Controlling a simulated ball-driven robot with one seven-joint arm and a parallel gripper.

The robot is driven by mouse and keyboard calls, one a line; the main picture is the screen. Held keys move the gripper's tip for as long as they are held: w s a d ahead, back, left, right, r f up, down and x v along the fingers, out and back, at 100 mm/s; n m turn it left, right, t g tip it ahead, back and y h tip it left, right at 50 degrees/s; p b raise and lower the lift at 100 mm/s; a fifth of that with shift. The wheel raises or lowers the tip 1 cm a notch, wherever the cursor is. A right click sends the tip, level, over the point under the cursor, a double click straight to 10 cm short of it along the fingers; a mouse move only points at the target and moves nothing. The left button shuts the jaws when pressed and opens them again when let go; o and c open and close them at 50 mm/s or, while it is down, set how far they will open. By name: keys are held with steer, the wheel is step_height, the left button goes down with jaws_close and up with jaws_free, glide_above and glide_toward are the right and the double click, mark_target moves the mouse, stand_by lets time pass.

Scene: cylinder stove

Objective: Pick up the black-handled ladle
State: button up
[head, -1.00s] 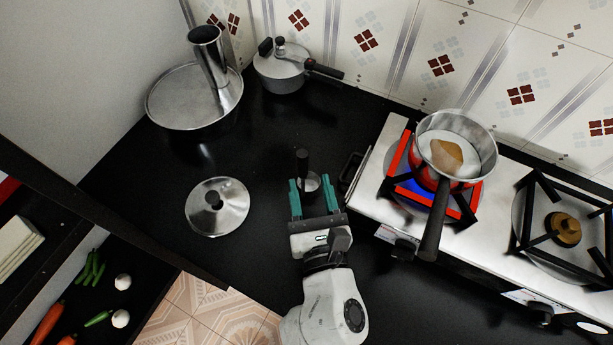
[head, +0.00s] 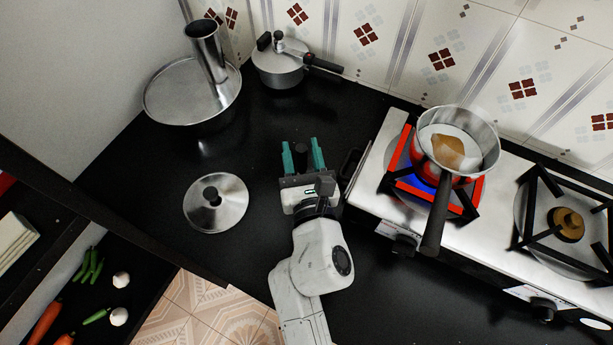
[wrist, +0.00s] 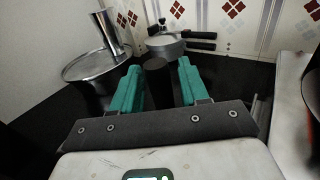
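The ladle's black handle (head: 301,153) stands up between the two green fingers of my gripper (head: 301,143) in the head view. In the wrist view the dark, round-topped handle (wrist: 156,77) also shows between the fingers, with a gap on each side. My gripper (wrist: 157,76) is open and the fingers do not appear to touch the handle. The ladle's metal bowl is hidden behind my gripper.
A steel lid (head: 228,216) lies to the left on the black counter. A large pan with a cylinder (head: 165,103) and a pressure cooker (head: 280,70) stand behind. To the right, a saucepan (head: 487,140) sits on the lit stove (head: 487,210).

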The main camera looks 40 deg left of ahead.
jaws_close()
steer(key=shift+r, duration=0.15)
steer(key=shift+r+p, duration=0.85)
steer(key=shift+p, duration=0.1)
steer(key=s+d+r+p, duration=0.4)
steer(key=s+d+r, duration=0.2)
steer(key=s+r, duration=0.5)
steer(key=shift+s, duration=0.8)
steer(key=shift+d, duration=0.1)
steer(key=shift+c, duration=1.6)
jaws_free()
jaws_close()
